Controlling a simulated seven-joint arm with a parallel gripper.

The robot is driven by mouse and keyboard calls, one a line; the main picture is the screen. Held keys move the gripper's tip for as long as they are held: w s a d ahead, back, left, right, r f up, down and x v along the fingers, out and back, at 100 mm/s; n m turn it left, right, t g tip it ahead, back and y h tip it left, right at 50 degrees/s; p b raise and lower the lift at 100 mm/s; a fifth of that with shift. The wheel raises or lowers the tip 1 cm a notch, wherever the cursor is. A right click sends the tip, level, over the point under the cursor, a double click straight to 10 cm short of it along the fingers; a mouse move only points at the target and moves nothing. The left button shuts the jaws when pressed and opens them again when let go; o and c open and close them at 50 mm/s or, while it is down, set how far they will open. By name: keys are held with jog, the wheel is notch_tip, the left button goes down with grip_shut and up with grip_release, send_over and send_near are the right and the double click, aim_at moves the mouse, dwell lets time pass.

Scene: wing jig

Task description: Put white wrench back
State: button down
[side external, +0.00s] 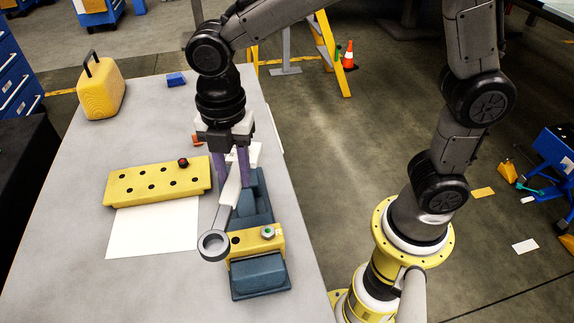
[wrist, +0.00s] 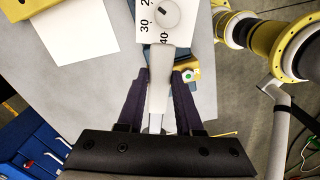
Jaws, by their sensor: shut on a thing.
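The white wrench (side external: 228,192) slants down and toward the viewer in the side view. Its grey ring end (side external: 213,245) shows over the table, at the left end of a small yellow block (side external: 270,243). My gripper (side external: 236,178) has its purple fingers shut on the wrench's upper part. In the wrist view, my gripper (wrist: 158,78) has one finger on each side of the pale wrench shaft (wrist: 157,92). The small block has a dark hole and a green-centred nut. It sits on a blue-grey holder (side external: 262,275). I cannot tell the ring's exact height.
A yellow block with several holes (side external: 158,183) and a white sheet (side external: 153,230) lie left of my gripper. A yellow case (side external: 100,90) and a small blue block (side external: 176,79) stand farther back. A white dial panel (wrist: 172,20) tops the wrist view. The front-left table is clear.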

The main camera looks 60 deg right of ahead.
jog(key=w+a+f+n, duration=0.1)
jog(key=w+a+f, duration=0.1)
jog(key=f, duration=0.2)
jog(key=w+a+f+n, duration=0.1)
jog(key=w+a+f, duration=0.2)
jog(key=f, duration=0.2)
jog(key=w+a+f+n, duration=0.2)
jog(key=a+f, duration=0.1)
jog(key=f, duration=0.1)
jog(key=shift+w+f, duration=0.15)
jog(key=shift+f, duration=2.5)
jog(key=shift+f, duration=0.65)
jog(key=shift+c, duration=2.4)
grip_release()
